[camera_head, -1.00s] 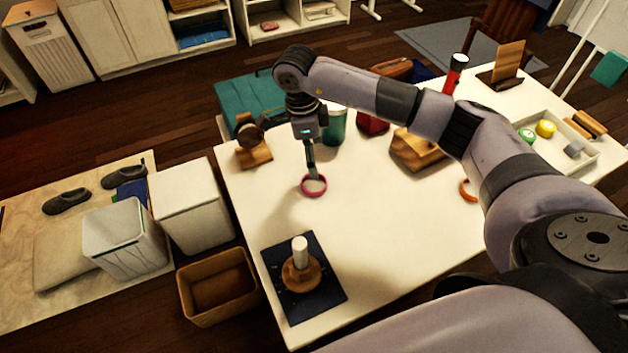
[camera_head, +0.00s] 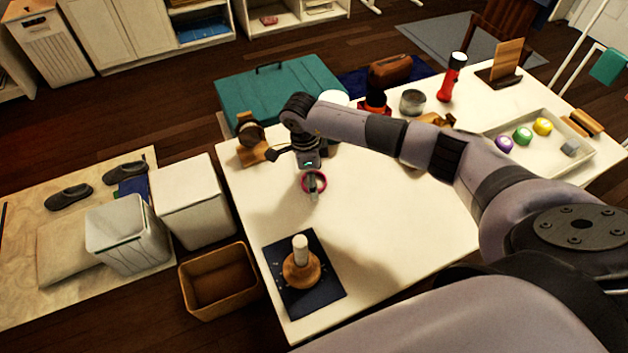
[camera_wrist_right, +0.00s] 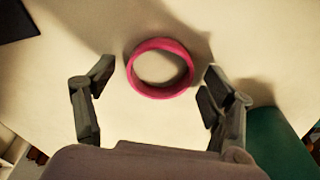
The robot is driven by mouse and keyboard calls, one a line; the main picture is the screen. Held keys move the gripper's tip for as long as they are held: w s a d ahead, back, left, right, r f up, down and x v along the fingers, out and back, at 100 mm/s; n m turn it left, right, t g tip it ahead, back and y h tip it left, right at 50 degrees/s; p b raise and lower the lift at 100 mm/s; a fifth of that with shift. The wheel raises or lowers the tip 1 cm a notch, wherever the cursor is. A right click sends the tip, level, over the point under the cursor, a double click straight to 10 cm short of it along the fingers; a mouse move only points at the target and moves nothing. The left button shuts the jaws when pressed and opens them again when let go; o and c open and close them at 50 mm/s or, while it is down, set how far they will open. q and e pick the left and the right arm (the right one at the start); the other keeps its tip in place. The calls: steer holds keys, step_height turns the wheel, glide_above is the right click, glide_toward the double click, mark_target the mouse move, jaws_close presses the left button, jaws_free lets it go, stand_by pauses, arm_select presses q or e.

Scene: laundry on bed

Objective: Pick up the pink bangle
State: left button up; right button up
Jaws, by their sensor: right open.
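The pink bangle (camera_head: 325,183) lies on the white table, below my right arm's wrist. My right gripper (camera_head: 314,188) is open and points down at the bangle. In the right wrist view the pink bangle (camera_wrist_right: 160,93) is a whole ring, and the two fingers of my right gripper (camera_wrist_right: 157,70) stand apart, one on each side of it. A gap shows between the bangle and each finger, so nothing is held. My left gripper is not in view.
A wooden stand with a white peg (camera_head: 300,262) sits on a dark mat (camera_head: 322,295) at the near left table corner. A wooden holder (camera_head: 252,145) is close behind the gripper's left. A tray (camera_head: 590,157) holds small round items at right. The table middle is mostly clear.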

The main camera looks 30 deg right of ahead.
steer(key=shift+c, duration=0.4)
steer(key=c, duration=0.9)
steer(key=shift+r, duration=0.1)
